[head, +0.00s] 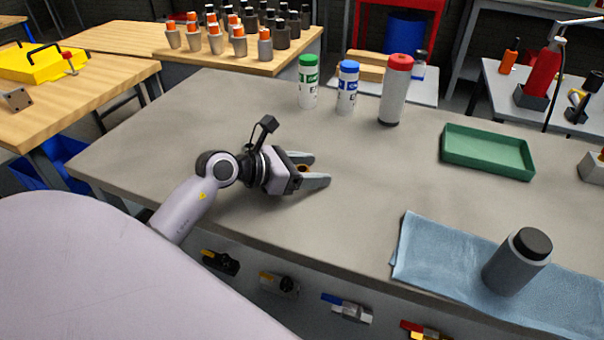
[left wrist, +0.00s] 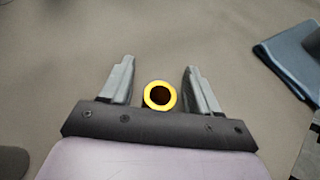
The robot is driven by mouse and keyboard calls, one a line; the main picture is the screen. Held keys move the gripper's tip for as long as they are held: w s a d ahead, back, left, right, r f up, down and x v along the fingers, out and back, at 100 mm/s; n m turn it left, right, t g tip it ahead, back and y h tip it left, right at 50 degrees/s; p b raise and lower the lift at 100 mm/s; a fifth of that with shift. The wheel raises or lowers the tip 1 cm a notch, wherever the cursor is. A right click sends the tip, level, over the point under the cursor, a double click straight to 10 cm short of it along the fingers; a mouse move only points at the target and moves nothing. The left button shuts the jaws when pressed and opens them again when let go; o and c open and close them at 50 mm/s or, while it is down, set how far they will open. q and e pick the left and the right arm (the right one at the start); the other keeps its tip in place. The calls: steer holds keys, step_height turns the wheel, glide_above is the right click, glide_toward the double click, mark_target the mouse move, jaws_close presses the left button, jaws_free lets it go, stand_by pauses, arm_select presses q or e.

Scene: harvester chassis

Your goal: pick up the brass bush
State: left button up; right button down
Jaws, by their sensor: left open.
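The brass bush (left wrist: 160,96) is a short yellow ring with a dark bore. In the left wrist view it sits on the grey bench between the two fingers of my left gripper (left wrist: 160,88), close to the palm, with a visible gap to each finger. In the head view my left gripper (head: 318,170) is open low over the bench. The bush shows there only as a small brownish patch (head: 303,168) between the fingers, mostly hidden by the gripper. My right gripper is not in view.
Green, blue and red-capped containers (head: 347,88) stand at the back of the bench (head: 235,110). A green tray (head: 487,152) lies at the right. A dark-capped grey bottle (head: 517,262) stands on a blue cloth (head: 425,250) at the front right. The bench around the gripper is clear.

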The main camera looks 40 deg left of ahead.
arm_select(q)
steer(key=c, duration=1.1)
steer(key=shift+r, duration=0.1)
